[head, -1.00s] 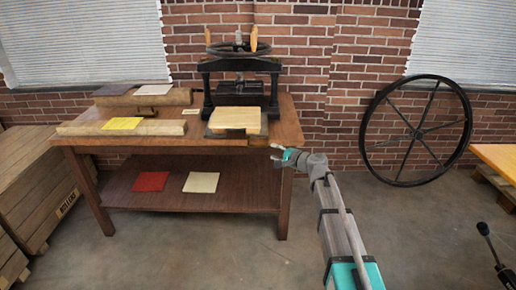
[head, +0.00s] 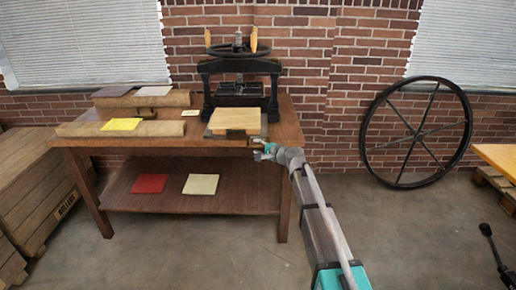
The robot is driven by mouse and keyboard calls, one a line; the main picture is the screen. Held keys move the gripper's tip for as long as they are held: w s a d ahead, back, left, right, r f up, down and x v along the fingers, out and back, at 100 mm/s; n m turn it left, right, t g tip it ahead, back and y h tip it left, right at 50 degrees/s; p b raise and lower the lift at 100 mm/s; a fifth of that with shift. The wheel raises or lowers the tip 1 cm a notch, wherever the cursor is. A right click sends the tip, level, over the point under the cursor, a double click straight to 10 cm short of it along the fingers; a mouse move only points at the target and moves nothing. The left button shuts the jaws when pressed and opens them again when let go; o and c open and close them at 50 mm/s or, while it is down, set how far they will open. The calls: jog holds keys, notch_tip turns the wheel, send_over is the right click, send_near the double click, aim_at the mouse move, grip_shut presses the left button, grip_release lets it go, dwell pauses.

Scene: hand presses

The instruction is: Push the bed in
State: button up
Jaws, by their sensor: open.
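A black hand press (head: 240,80) with a wheel on top stands on the wooden table. Its bed (head: 234,121), with a light wooden board on it, sticks out of the press toward the table's front edge. My gripper (head: 259,150) is open at the table's front edge, just in front of and slightly right of the bed. I cannot tell whether it touches the bed's front.
A lower shelf (head: 235,195) holds red and cream sheets. Wooden crates (head: 45,185) stand left. A large spoked wheel (head: 415,130) leans on the brick wall. The floor in front is clear.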

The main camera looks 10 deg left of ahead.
grip_shut()
dwell(0.3)
jog(key=w+a, duration=0.2)
jog(key=w, duration=0.7)
jog(key=w+a, duration=0.2)
jog(key=w, duration=0.7)
jog(key=w+a, duration=0.2)
jog(key=w, duration=0.6)
jog(key=shift+w+a, duration=0.2)
jog(key=shift+w, duration=0.2)
jog(key=shift+c, duration=1.2)
grip_release()
jog(key=shift+w, duration=0.1)
jog(key=shift+o, duration=1.2)
